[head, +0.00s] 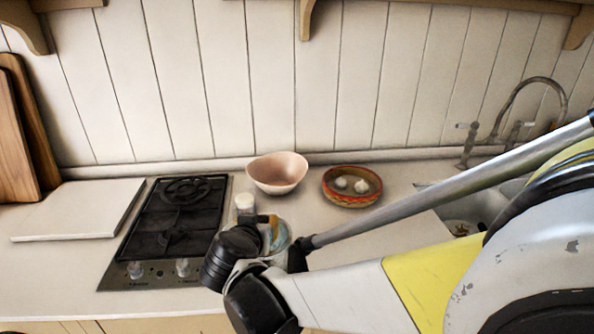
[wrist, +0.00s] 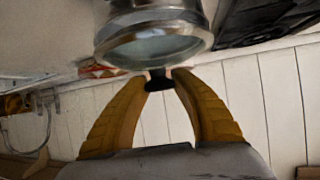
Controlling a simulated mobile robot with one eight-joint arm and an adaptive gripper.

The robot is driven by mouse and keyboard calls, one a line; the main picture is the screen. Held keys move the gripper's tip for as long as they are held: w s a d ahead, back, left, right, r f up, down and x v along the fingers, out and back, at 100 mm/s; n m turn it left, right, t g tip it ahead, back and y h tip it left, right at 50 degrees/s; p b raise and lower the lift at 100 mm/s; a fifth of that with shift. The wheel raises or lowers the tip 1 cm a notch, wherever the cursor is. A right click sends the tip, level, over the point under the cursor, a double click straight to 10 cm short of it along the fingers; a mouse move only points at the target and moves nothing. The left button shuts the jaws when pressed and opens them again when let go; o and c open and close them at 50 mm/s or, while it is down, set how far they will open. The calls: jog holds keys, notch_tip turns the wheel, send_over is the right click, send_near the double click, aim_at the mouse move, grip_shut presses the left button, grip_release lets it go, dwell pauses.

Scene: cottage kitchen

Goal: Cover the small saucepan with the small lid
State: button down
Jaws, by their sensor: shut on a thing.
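My gripper (wrist: 158,80) has its two yellow fingers closed on a small black knob, which I take to be that of the small lid. A round, shiny metal rim with a pale glassy face, apparently the small lid (wrist: 155,46), is right beside the fingertips in the wrist view. In the head view a bluish, glassy round piece (head: 277,238) shows beside my wrist, right of the hob. I cannot clearly separate the small saucepan from the lid, or tell whether they touch. My arm hides part of this area.
A black gas hob (head: 172,222) is at left, with a pale board (head: 78,210) beside it. A pink bowl (head: 277,174), a red patterned bowl (head: 352,187) with white bulbs and a small white container (head: 244,202) stand nearby. A sink tap (head: 500,125) is at right.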

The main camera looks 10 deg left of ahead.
jog(key=shift+f+b, duration=0.4)
jog(key=shift+f, duration=0.1)
jog(key=c, duration=1.4)
grip_release()
